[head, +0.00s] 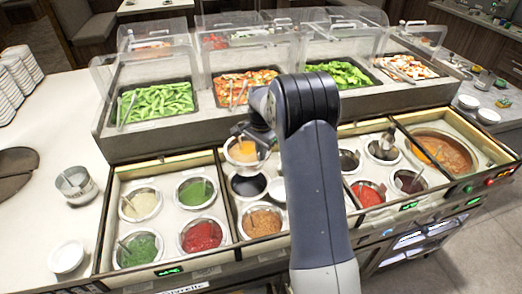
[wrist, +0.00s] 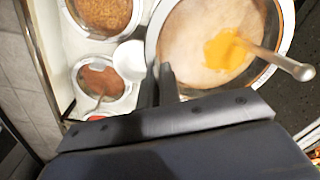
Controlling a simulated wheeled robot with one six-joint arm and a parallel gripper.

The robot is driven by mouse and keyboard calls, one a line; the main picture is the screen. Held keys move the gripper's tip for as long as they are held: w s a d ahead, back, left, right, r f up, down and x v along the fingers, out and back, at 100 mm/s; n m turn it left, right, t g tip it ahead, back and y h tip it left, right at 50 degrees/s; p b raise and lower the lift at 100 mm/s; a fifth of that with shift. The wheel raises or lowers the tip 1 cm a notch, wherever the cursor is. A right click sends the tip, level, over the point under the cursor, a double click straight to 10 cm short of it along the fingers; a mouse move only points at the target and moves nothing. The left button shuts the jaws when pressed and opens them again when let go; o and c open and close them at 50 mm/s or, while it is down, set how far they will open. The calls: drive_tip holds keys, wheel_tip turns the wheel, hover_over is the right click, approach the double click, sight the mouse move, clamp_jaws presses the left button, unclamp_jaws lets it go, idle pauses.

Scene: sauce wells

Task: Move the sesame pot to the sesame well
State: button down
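A round metal pot of pale tan sauce with an orange-yellow patch and a spoon (head: 243,151) is held above the counter; it looks like the sesame pot. It fills the upper right of the wrist view (wrist: 190,45). My gripper (wrist: 160,80) is shut on its near rim. In the head view my arm hides part of the counter behind it. Below the pot is a dark round place (head: 248,186); I cannot tell whether it is an empty well or dark sauce. No label marks the sesame well legibly.
Pots of brown grainy sauce (head: 262,222), red sauce (head: 202,236), and green sauce (head: 196,192) stand close around. A small white round dish (head: 278,189) sits beside the dark place. Clear food guards (head: 155,60) rise behind. A metal tin (head: 76,185) stands left.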

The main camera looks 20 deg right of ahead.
sight(261, 167)
wheel_tip(261, 167, down, 16)
drive_tip(key=b, duration=1)
idle(0.6)
drive_tip(key=shift+f+b, duration=0.4)
drive_tip(key=shift+b, duration=0.05)
idle(0.7)
drive_tip(key=c, duration=1.6)
unclamp_jaws()
drive_tip(key=shift+o, duration=0.7)
drive_tip(key=shift+s+f, duration=0.1)
drive_tip(key=shift+f, duration=0.1)
drive_tip(key=o, duration=0.5)
drive_tip(key=shift+r, duration=0.1)
drive_tip(key=shift+o, duration=0.2)
drive_tip(key=shift+r+p, duration=3.4)
drive_tip(key=shift+r, duration=2.15)
